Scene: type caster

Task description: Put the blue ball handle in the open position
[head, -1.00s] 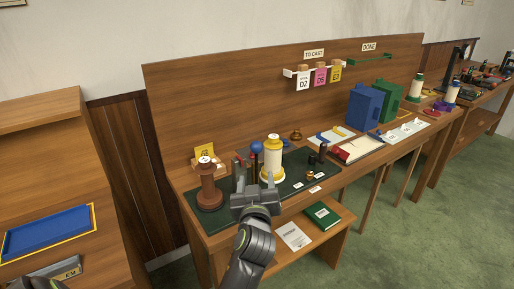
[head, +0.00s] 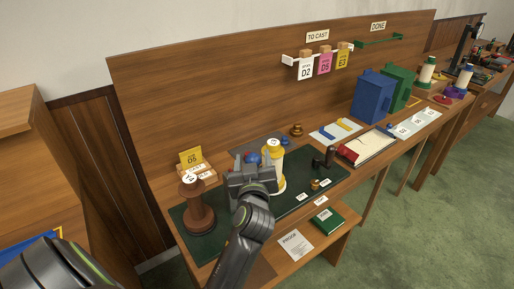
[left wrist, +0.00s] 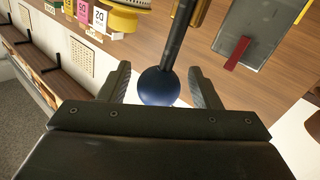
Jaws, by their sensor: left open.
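The blue ball handle (head: 254,158) stands on the bench by the white and yellow column (head: 275,160). In the head view it is partly hidden behind my left gripper (head: 252,174). In the left wrist view the blue ball (left wrist: 159,87), on its dark rod (left wrist: 174,45), lies between the two fingers of my left gripper (left wrist: 159,82). The fingers are open, one on each side of the ball, with a visible gap on both sides. My right gripper is not in view.
A brown spool (head: 196,208) stands left of my gripper on the dark green mat (head: 295,201). A small black handle (head: 325,158) and brass pieces (head: 315,184) are on the right. The back panel (head: 210,95) rises behind the bench.

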